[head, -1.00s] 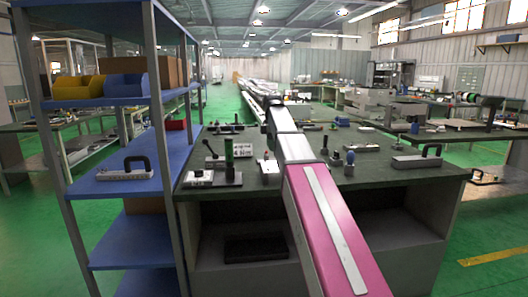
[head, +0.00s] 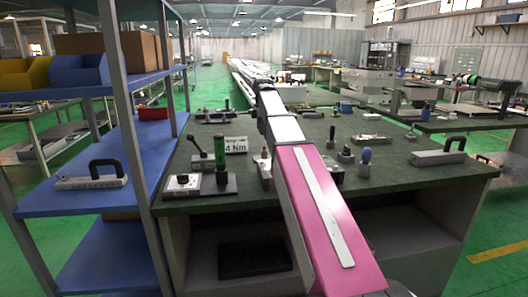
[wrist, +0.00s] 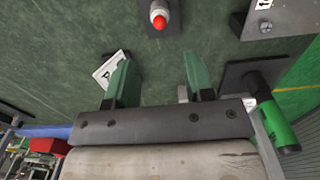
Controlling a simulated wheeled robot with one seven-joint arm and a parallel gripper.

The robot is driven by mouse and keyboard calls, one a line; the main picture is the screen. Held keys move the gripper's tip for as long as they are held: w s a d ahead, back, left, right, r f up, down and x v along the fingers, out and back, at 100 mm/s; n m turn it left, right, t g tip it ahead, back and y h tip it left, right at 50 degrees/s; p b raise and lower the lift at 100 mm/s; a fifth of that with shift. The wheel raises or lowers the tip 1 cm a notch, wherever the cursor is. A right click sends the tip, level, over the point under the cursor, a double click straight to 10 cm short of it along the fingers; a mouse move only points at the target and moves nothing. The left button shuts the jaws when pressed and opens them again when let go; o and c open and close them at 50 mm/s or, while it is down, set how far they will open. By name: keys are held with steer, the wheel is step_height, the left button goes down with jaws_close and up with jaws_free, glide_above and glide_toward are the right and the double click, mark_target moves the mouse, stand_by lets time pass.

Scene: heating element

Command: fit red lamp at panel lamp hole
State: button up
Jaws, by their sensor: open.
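The red lamp (wrist: 159,22) shows in the wrist view at the top, a red tip on a pale body over a dark plate. My gripper (wrist: 157,72) is open and empty, its two green fingers apart, with the lamp beyond the fingertips and roughly between them in the picture. In the head view, a small fitting (head: 264,165) right of the green-handled tool may be the lamp's stand; it is too small to tell. My arm hides the gripper there. I cannot make out the panel lamp hole in either view.
The green-handled tool (wrist: 272,112) stands right of my gripper in the wrist view. A grey block (wrist: 275,16) lies at top right. In the head view, a knobbed box (head: 183,184) is near the bench's (head: 250,205) front left. A blue shelf rack (head: 80,200) stands left.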

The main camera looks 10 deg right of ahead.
mark_target(264, 151)
step_height(264, 151, down, 3)
steer(key=shift+f, duration=0.1)
steer(key=shift+s+d+f, duration=0.1)
steer(key=shift+d+f, duration=0.1)
steer(key=shift+f, duration=1.1)
steer(key=shift+d+f, duration=0.2)
steer(key=shift+f, duration=1.05)
jaws_close()
